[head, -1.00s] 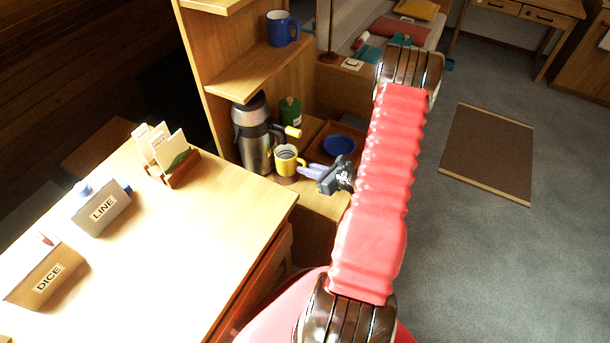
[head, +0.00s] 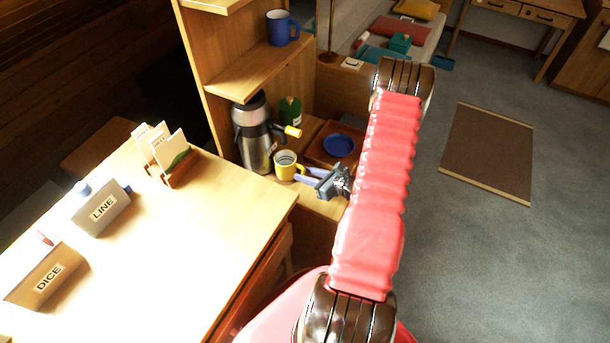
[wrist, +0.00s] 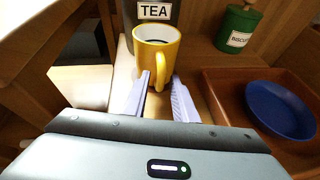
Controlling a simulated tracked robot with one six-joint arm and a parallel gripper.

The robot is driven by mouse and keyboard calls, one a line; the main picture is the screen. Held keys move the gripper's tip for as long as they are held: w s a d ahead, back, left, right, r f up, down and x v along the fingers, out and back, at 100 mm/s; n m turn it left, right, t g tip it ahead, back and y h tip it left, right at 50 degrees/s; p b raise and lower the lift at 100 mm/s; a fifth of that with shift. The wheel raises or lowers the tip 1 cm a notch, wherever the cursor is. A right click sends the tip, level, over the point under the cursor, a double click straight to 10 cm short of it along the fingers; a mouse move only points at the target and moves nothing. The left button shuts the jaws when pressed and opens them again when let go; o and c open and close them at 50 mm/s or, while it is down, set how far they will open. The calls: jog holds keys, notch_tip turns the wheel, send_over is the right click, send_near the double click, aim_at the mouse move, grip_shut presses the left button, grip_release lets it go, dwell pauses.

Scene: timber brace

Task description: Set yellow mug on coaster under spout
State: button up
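My gripper (head: 306,175) is open. Its two pale fingers (wrist: 162,82) lie on either side of the handle, with gaps showing between fingers and handle. No coaster is visible around the mug's base, so I cannot tell what is directly under it. The flask carries a TEA label (wrist: 154,11).
A brown tray (wrist: 222,90) with a blue plate (wrist: 280,108) lies to the right. A green canister (wrist: 237,28) stands behind. The desk (head: 205,225) is nearer, at the left.

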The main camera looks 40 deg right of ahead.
jog(key=shift+o, duration=0.2)
jog(key=v, duration=1.2)
jog(key=shift+r, duration=0.1)
dwell(0.7)
jog(key=w+a+r+n+g+y, duration=0.3)
jog(key=a+r+n+g, duration=0.1)
jog(key=a+r+n, duration=0.5)
jog(key=w+a+r+n+g+y, duration=0.35)
jog(key=a+r+n, duration=0.45)
jog(key=a, duration=0.4)
jog(key=s+a+r+n+h, duration=0.4)
jog(key=s+a+r+n, duration=0.2)
jog(key=r+n, duration=0.2)
jog(key=s+a+r+n+h, duration=0.5)
jog(key=a+r+n, duration=0.2)
jog(key=r+n, duration=0.2)
notch_tip(320, 180, up, 2)
jog(key=shift+s+r+n, duration=0.2)
jog(key=shift+s+n, duration=0.1)
jog(key=shift+s, duration=0.1)
